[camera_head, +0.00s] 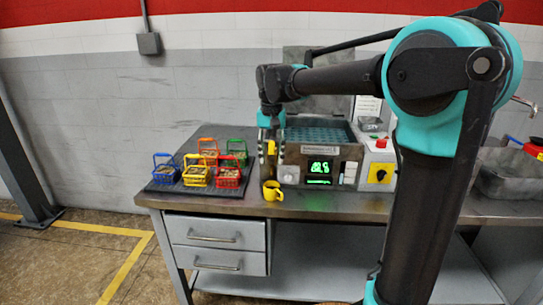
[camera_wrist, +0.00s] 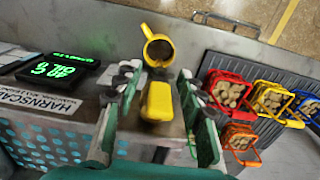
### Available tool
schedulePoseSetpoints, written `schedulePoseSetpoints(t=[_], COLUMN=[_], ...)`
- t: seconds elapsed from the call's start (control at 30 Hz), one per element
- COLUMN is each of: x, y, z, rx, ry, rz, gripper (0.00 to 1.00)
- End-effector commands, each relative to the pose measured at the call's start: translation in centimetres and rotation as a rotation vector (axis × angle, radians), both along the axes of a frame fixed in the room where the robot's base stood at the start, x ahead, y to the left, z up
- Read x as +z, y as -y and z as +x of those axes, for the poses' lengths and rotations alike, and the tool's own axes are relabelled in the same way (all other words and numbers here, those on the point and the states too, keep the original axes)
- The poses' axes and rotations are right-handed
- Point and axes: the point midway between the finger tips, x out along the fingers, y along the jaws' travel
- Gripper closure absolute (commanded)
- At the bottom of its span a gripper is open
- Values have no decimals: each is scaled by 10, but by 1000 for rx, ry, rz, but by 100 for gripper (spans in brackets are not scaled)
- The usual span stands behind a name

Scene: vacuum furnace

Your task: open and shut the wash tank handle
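The wash tank (camera_head: 335,153) stands on the bench, with a green digital display on its front and a teal mesh area on top. A yellow handle (camera_wrist: 157,101) at its left end lies between the two fingers of my gripper (camera_wrist: 158,78) in the wrist view. The fingers are spread, with a gap on each side of the handle. In the head view my gripper (camera_head: 270,130) points down at the tank's left end, and the handle (camera_head: 271,147) shows just below it. A grey panel stands upright behind the tank; I cannot tell if it is the lid.
A yellow mug (camera_head: 272,190) stands near the bench's front edge, close to the handle. Several coloured baskets (camera_head: 196,172) of parts sit on a dark mat at the left. A control box (camera_head: 379,170) with a red button is right of the tank. A grey basin (camera_head: 508,175) is farther right.

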Motion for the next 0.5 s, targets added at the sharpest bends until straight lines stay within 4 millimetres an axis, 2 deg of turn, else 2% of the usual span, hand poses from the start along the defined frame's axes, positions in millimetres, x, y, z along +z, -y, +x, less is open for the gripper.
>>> schedulePoseSetpoints(t=[0.27, 0.5], x=[-1, -1], y=[0, 0], z=[0, 0], rx=[0, 0], ry=[0, 0], rz=[0, 0], gripper=[62, 91])
